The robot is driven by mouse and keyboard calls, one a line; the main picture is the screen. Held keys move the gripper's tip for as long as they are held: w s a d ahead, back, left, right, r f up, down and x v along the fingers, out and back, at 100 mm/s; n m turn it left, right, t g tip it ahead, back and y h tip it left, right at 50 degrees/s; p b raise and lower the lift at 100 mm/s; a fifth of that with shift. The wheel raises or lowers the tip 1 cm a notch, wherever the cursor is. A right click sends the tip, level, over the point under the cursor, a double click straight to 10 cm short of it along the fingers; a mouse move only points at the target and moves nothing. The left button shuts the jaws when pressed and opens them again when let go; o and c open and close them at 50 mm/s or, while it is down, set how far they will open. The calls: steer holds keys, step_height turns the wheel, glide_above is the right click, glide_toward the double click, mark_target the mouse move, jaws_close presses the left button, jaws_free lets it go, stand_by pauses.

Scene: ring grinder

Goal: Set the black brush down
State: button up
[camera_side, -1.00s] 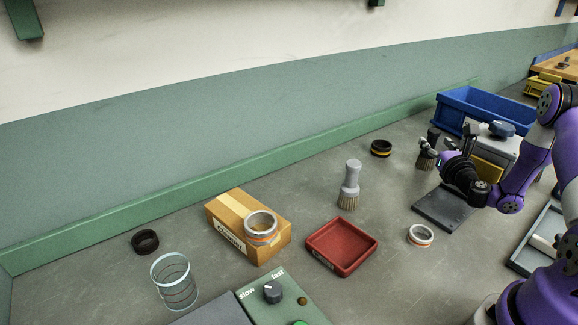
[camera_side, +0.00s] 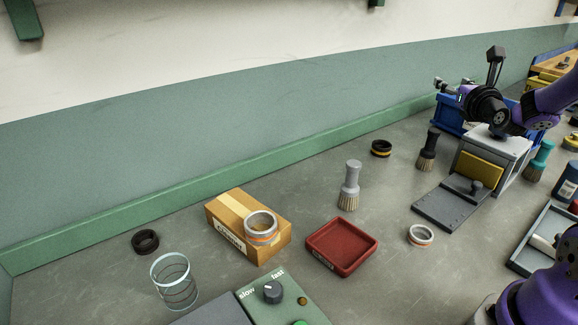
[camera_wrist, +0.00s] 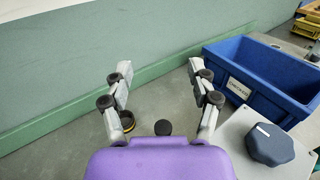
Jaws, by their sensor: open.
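The black brush (camera_side: 428,150) stands upright on its bristles on the grey bench, left of the grey machine (camera_side: 490,160). Nothing holds it. My gripper (camera_side: 440,90) is open and empty, raised above the brush and clear of it. In the wrist view the round black top of the brush (camera_wrist: 163,127) shows below and between the spread fingers of my gripper (camera_wrist: 160,68).
The blue bin (camera_side: 450,117) and the machine's knob (camera_wrist: 270,145) lie close to the right. A black-and-yellow ring (camera_side: 381,148) is left of the brush. A grey brush (camera_side: 349,185), a red tray (camera_side: 341,245) and an orange-white ring (camera_side: 420,236) stand further left and in front.

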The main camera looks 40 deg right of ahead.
steer(key=w+f+n+g+y, duration=0.1)
steer(key=w+n+y, duration=0.3)
steer(key=n, duration=0.6)
steer(key=n+g+y, duration=0.5)
steer(key=n+g, duration=0.4)
steer(key=n, duration=2.2)
glide_toward(437, 132)
steer(key=shift+m+y, duration=0.3)
steer(key=x, duration=0.6)
steer(key=shift+s+d+f, duration=0.2)
steer(key=shift+d, duration=0.05)
steer(key=x, duration=0.5)
steer(key=shift+w+d+f, duration=0.1)
steer(key=shift+w+f, duration=0.05)
steer(key=shift+w, duration=0.25)
jaws_close()
